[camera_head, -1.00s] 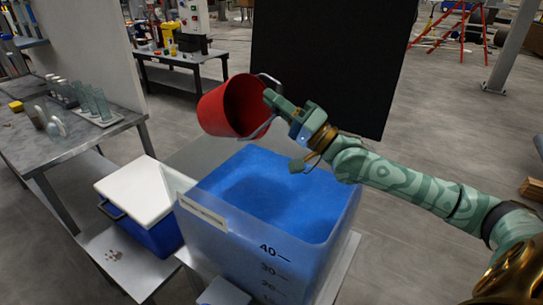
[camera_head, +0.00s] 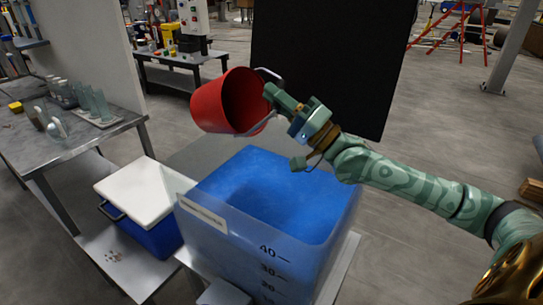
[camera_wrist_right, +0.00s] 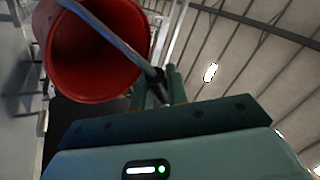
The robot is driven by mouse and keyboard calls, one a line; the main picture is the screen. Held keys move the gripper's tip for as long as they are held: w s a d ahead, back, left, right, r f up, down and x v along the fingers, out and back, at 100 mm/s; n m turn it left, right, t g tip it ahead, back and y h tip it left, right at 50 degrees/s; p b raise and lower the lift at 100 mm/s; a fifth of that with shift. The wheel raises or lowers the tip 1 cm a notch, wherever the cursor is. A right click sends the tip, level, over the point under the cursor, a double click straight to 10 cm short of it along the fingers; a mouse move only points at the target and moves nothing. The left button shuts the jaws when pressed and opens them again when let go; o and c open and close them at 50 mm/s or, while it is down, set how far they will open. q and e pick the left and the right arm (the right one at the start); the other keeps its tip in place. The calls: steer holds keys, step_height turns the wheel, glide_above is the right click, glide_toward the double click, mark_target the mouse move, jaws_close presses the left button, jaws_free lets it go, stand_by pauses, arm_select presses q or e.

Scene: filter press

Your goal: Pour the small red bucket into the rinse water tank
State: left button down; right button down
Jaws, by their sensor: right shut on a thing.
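The small red bucket (camera_head: 216,106) is held tilted on its side above the far left part of the rinse water tank, its mouth turned toward the right. My right gripper (camera_head: 272,98) is shut on the bucket's grey handle. In the right wrist view the bucket (camera_wrist_right: 97,50) shows its open mouth and red inside, and the handle (camera_wrist_right: 118,42) runs down to my fingers (camera_wrist_right: 160,88). No stream of liquid is visible. The rinse water tank (camera_head: 240,238) is a translucent open box with blue water and level marks on its front. My left gripper is out of view.
A blue cooler with a white lid (camera_head: 140,192) stands left of the tank. A metal table (camera_head: 70,150) with bottles and glassware is at the left. A dark panel (camera_head: 325,65) stands behind the bucket.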

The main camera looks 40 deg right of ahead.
steer(key=shift+s+d+r+t, duration=0.15)
steer(key=shift+r, duration=0.35)
steer(key=shift+s+d+r+t, duration=0.1)
steer(key=shift+d+r+t, duration=0.05)
steer(key=shift+r, duration=0.35)
steer(key=shift+m+t, duration=0.5)
steer(key=shift+t, duration=0.2)
steer(key=shift+s+d+r+p, duration=0.1)
steer(key=shift+s+r+p, duration=0.1)
steer(key=shift+r, duration=0.5)
steer(key=shift+s+d+r+p, duration=0.15)
steer(key=shift+r+p, duration=0.1)
steer(key=shift+r, duration=0.45)
steer(key=shift+s+d+r+p, duration=0.1)
steer(key=shift+r+p, duration=0.1)
steer(key=shift+r, duration=0.5)
steer(key=shift+s+d+r+m+t+p, duration=0.1)
steer(key=shift+d+r+m+t+p, duration=0.05)
steer(key=shift+r+m+t+p, duration=0.4)
steer(key=shift+d+r+m+h+p, duration=0.15)
steer(key=shift+r+m+h+p, duration=0.2)
steer(key=shift+m+h, duration=0.2)
